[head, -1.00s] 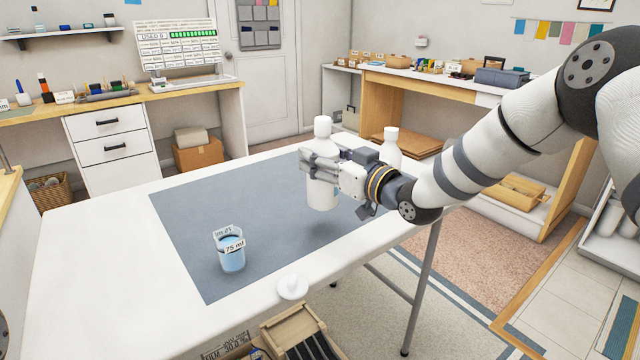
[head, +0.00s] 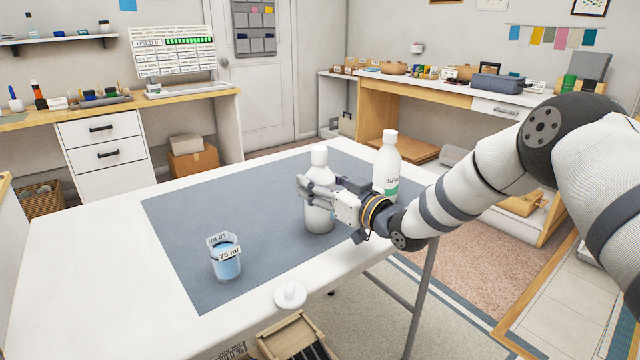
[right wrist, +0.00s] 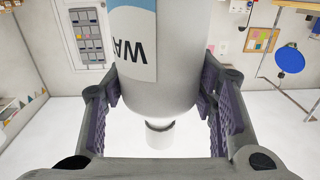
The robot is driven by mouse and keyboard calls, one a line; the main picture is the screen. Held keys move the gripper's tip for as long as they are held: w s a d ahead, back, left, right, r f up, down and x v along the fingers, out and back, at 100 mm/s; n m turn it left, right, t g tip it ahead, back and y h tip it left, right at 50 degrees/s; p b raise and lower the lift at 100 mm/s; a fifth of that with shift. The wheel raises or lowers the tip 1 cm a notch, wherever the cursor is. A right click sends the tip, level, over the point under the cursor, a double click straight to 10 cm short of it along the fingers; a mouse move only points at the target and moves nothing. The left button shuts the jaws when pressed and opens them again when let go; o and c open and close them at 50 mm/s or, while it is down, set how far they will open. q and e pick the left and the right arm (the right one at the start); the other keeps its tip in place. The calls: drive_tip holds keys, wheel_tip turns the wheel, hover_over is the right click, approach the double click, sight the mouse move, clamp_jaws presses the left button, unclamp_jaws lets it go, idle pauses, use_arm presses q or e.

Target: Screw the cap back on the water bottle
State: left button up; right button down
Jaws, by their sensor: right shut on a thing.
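The white water bottle (head: 319,213) is upright over the grey mat, its base at or very near the mat. My right gripper (head: 318,192) is shut around its body from the right. In the right wrist view the bottle (right wrist: 165,85) shows upside down between both fingers, with part of a blue and white label reading "WA". Its narrow neck end (right wrist: 160,137) shows there too; I cannot tell whether that is bare. My left gripper is out of view.
A second white bottle with a green label (head: 387,168) stands just behind my right gripper. A cup of blue liquid marked 75 ml (head: 226,265) stands on the mat (head: 190,220) at the left. An open wooden box (head: 290,335) is below the front edge.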

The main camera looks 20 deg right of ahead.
drive_tip(key=shift+r, duration=0.15)
drive_tip(key=c, duration=0.7)
unclamp_jaws()
drive_tip(key=shift+f, duration=0.25)
drive_tip(key=shift+r, duration=0.3)
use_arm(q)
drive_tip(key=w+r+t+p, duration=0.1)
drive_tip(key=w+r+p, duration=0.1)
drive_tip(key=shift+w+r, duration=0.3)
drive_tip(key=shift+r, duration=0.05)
use_arm(e)
drive_tip(key=v, duration=1.2)
drive_tip(key=shift+f, duration=0.1)
